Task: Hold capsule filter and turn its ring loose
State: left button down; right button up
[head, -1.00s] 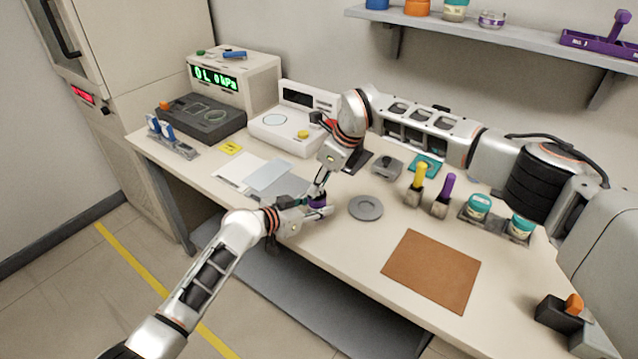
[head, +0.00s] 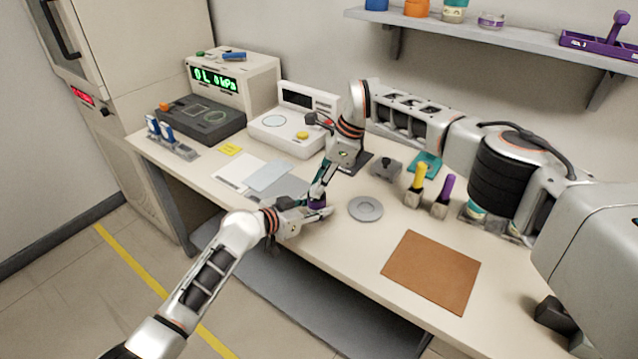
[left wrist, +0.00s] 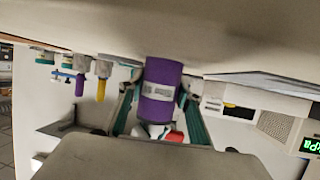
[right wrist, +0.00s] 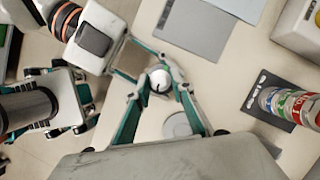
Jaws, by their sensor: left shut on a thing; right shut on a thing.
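The capsule filter (head: 317,201) is a small purple cylinder near the front edge of the table. My left gripper (head: 312,212) is shut on its body from the side. In the left wrist view the purple body with a white label (left wrist: 160,92) sits between the fingers. My right gripper (head: 320,187) is shut at the filter's upper end from above. In the right wrist view its fingertips close around a white rounded top (right wrist: 159,80). The ring cannot be told apart from the top; the fingers hide much of it.
A grey round dish (head: 365,208) lies right of the filter, with a brown mat (head: 432,270) beyond. Yellow-topped (head: 416,186) and purple-topped (head: 443,196) holders stand behind. Flat sheets (head: 268,176) lie left. A white instrument (head: 290,130) stands at the back.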

jog(key=shift+f, duration=0.15)
jog(key=o, duration=1.1)
jog(key=shift+o, duration=0.2)
jog(key=v, duration=1.2)
